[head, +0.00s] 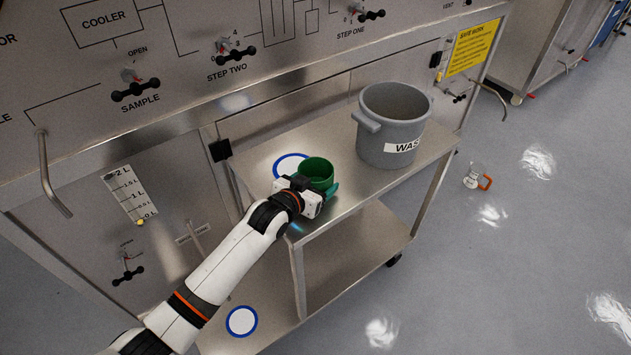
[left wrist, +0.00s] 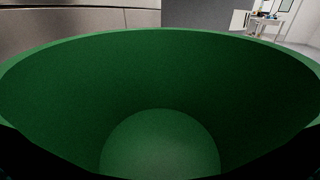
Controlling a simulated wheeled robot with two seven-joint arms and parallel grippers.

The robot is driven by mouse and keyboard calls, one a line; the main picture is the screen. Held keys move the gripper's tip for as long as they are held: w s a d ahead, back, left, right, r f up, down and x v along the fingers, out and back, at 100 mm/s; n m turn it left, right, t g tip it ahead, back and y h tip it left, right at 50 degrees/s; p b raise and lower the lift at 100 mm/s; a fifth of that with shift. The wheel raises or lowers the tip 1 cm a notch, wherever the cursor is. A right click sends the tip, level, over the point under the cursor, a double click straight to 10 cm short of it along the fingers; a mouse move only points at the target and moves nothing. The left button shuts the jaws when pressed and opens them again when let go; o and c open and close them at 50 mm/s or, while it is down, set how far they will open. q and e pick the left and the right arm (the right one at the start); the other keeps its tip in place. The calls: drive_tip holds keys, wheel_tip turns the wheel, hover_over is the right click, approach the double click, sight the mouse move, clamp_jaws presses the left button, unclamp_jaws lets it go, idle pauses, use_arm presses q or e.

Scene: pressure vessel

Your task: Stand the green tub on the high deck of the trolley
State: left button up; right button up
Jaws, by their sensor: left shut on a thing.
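The green tub (head: 318,171) is upright and empty at the near left part of the trolley's high deck (head: 345,190), close to the blue-and-white ring mark (head: 284,162). My left gripper (head: 322,190) is shut on the tub's near side. I cannot tell whether the tub's base touches the deck. In the left wrist view the tub's open inside (left wrist: 160,85) fills most of the picture, with its floor showing. My right gripper is not in view.
A grey waste bucket (head: 390,125) stands on the right of the high deck. The trolley's low deck (head: 350,245) bears another blue ring (head: 242,321). A steel panel with valves (head: 135,90) rises behind. A small glass jug with an orange handle (head: 475,178) is on the floor.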

use_arm(q)
drive_tip(key=o, duration=1.5)
drive_tip(key=shift+o, duration=0.2)
drive_tip(key=shift+r, duration=0.15)
drive_tip(key=v, duration=1.2)
drive_tip(key=shift+p, duration=0.4)
